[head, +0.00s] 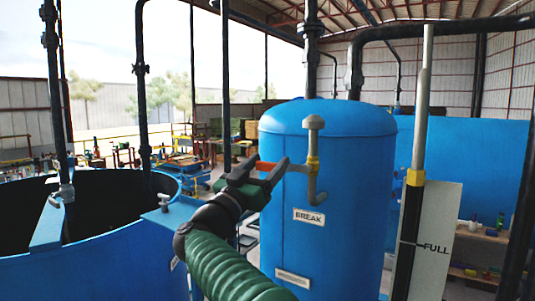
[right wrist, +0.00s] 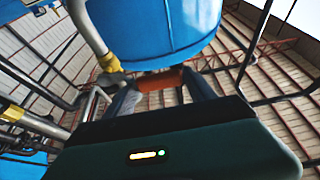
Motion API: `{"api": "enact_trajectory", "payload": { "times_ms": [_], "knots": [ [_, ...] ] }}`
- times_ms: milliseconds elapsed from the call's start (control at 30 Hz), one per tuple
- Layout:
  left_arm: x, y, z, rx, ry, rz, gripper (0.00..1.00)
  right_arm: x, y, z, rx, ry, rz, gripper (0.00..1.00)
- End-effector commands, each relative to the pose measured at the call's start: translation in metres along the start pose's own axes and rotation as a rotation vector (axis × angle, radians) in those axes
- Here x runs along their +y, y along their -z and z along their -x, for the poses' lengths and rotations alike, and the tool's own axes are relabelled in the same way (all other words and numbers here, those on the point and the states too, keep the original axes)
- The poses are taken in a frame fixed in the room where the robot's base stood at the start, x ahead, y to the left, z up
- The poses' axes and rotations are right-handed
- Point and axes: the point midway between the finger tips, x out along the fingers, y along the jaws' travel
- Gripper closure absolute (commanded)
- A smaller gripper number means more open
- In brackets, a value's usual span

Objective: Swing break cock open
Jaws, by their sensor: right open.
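The break cock is a grey pipe fitting with a yellow collar (head: 313,163) on the front of the blue tank labelled BREAK (head: 309,217). Its orange lever (head: 265,166) points left, roughly level. My right gripper (head: 264,168) is at the lever, with its jaws apart and one finger on each side of it. In the right wrist view the orange lever (right wrist: 158,80) shows between the two fingers, and the yellow collar (right wrist: 110,63) is to the left. I cannot tell whether either finger touches the lever. My left gripper is not in view.
An open blue vat (head: 100,240) stands at the left. A grey post with a yellow band (head: 415,178) and a white FULL panel (head: 438,235) stand at the right, near the tank. Dark vertical pipes (head: 140,80) rise at the left.

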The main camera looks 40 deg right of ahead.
Motion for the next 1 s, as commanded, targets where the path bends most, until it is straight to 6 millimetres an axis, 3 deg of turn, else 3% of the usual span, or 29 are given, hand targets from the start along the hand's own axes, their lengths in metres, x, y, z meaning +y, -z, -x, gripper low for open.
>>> {"api": "enact_trajectory", "payload": {
  "times_ms": [333, 800, 1000],
  "knots": [
    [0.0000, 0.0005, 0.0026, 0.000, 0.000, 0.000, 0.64, 0.0001, -0.0006, -0.0076, 0.000, 0.001, -0.001, 0.36],
    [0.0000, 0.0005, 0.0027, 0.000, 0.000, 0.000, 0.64, -0.0009, -0.0006, -0.0073, 0.000, 0.002, 0.000, 0.98],
    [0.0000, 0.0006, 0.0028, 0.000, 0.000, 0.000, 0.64, -0.0011, -0.0006, -0.0073, 0.001, 0.002, 0.000, 1.00]
  ]
}}
